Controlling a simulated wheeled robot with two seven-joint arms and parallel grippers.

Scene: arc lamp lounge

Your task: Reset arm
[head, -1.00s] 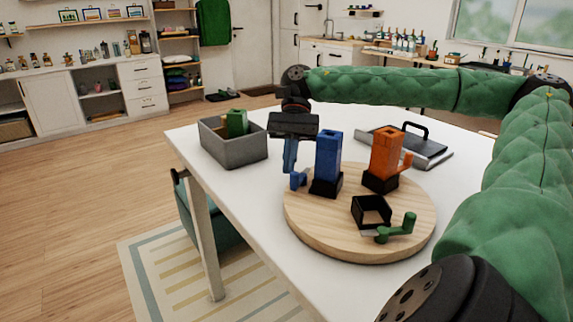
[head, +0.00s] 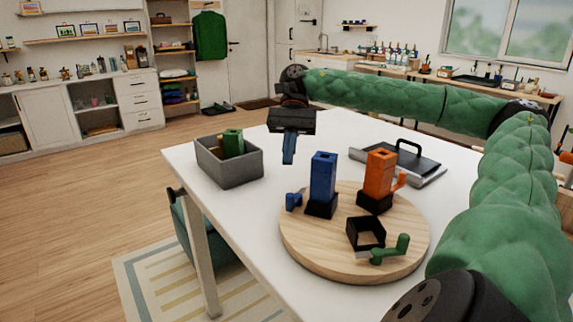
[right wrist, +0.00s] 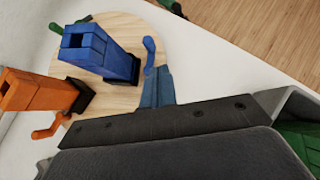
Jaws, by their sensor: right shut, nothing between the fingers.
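My right gripper (head: 288,160) is shut and empty. It hangs above the white table (head: 255,207), between the grey bin and the blue tower, apart from both. Its blue fingers (right wrist: 157,88) also show in the right wrist view. A blue tower (head: 322,178) and an orange tower (head: 380,174) stand upright in black bases on the round wooden board (head: 330,262). A small blue crank piece (head: 294,200) is beside the blue tower. An empty black square holder (head: 366,233) and a green crank piece (head: 390,250) are at the board's front. My left gripper is not in view.
A grey bin (head: 231,173) with a green block (head: 232,143) inside stands at the table's left corner. A black-handled flat case (head: 400,162) lies behind the orange tower. A teal seat (head: 200,232) is under the table edge. The table's front left is clear.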

